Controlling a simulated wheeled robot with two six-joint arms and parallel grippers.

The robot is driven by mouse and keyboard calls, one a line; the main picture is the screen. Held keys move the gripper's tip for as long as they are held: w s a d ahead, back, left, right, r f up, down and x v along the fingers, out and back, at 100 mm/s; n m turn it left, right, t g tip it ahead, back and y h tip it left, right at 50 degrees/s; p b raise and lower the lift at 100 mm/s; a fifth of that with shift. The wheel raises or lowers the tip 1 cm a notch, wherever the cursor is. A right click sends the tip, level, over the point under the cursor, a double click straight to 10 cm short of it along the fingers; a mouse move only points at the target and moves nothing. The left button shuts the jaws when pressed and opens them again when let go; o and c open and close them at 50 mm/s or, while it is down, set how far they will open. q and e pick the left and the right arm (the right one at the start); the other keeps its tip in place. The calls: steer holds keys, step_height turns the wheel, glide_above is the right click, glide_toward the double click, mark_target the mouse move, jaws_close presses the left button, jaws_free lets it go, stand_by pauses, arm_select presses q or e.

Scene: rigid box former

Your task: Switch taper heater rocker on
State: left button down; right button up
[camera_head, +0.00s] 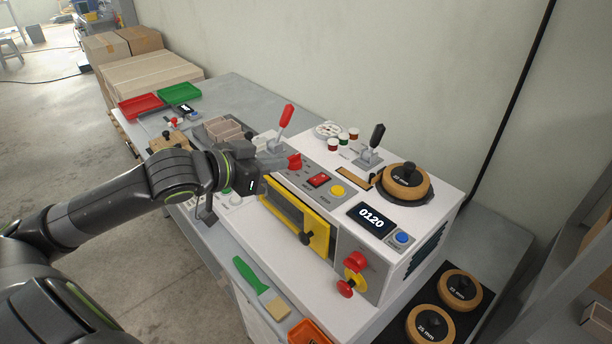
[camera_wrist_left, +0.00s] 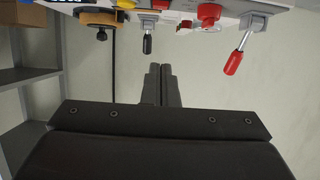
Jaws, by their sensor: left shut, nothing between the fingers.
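My right gripper is not in view.
A red-handled lever (camera_head: 286,116) and a black-handled lever (camera_head: 376,136) stand up behind the switch. A wooden ring (camera_head: 404,182), a display (camera_head: 371,218) and a yellow-framed window (camera_head: 298,215) are close by. A green-handled brush (camera_head: 260,287) lies in front.

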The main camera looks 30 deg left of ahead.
arm_select(q)
steer(key=w, duration=0.1)
glide_above(305, 188)
steer(key=f, duration=0.3)
steer(key=shift+w+d, duration=0.15)
steer(key=shift+w, duration=0.2)
step_height(305, 188, down, 3)
steer(key=shift+s+r, duration=0.1)
steer(key=shift+r, duration=0.05)
steer(key=shift+s+f, duration=0.15)
steer(key=shift+f, duration=0.6)
steer(key=shift+s+f+p, duration=0.1)
steer(key=shift+f+p, duration=0.2)
steer(key=shift+f, duration=0.2)
steer(key=shift+r, duration=0.2)
